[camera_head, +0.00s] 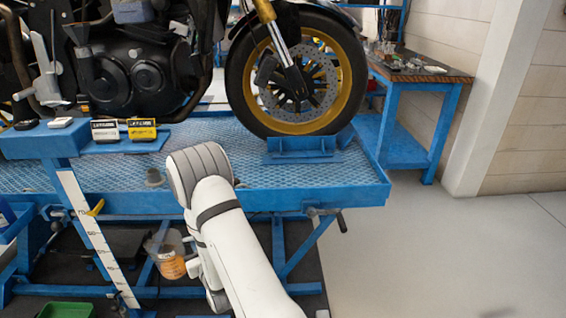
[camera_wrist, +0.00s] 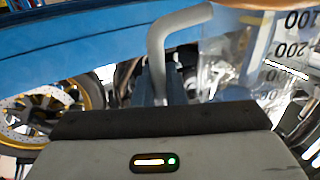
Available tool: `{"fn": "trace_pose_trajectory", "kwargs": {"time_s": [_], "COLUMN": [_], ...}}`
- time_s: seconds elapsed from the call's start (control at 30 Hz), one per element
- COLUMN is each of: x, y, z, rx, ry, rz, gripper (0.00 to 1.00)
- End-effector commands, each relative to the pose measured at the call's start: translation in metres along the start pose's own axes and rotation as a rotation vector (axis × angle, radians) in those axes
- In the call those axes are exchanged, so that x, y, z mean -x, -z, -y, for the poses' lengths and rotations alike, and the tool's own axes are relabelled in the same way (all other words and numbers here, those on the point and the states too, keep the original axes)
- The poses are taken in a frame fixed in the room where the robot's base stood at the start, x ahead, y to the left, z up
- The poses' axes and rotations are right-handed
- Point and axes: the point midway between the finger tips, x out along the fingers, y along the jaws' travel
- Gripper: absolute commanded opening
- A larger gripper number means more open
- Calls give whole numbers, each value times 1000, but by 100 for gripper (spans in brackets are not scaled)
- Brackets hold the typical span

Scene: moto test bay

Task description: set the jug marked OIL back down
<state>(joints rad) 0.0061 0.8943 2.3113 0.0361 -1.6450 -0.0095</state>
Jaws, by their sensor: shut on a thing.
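A clear jug (camera_head: 172,262) with amber liquid in its lower part hangs in front of the blue lift, below the platform's front edge. My gripper (camera_head: 191,264) is at the jug's right side, partly hidden by my white arm. In the wrist view, my gripper (camera_wrist: 157,88) is shut on the jug's grey handle. The jug's clear wall (camera_wrist: 240,62) fills the upper right of that view, with black scale numbers such as 100 and 200. No OIL mark can be read. I cannot tell whether the jug's base touches anything.
The blue lift platform (camera_head: 300,190) carries a motorcycle (camera_head: 150,65). A white scale strip (camera_head: 95,235) stands left of the jug. A green tray (camera_head: 68,311) is at bottom left. A workbench (camera_head: 425,78) stands at right; the floor before it is clear.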

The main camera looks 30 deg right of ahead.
Motion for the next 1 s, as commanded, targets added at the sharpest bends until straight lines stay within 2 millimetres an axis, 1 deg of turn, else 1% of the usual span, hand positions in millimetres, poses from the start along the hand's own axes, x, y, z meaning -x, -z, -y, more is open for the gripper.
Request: {"fn": "trace_pose_trajectory", "kwargs": {"time_s": [0.03,0.1,0.37,0.43,0.67,0.87,1.0], "x": [0,0,1,2,8,15,22], "y": [-12,-21,-45,-38,-26,-7,8], "z": [0,0,0,-5,-24,-52,-76], "rx": [-2,-6,-16,-16,-15,-13,-13], "ry": [7,17,45,25,-64,-196,-307], "rz": [1,2,2,0,1,0,1], "gripper": [0,0,0,0,0,0,0]}}
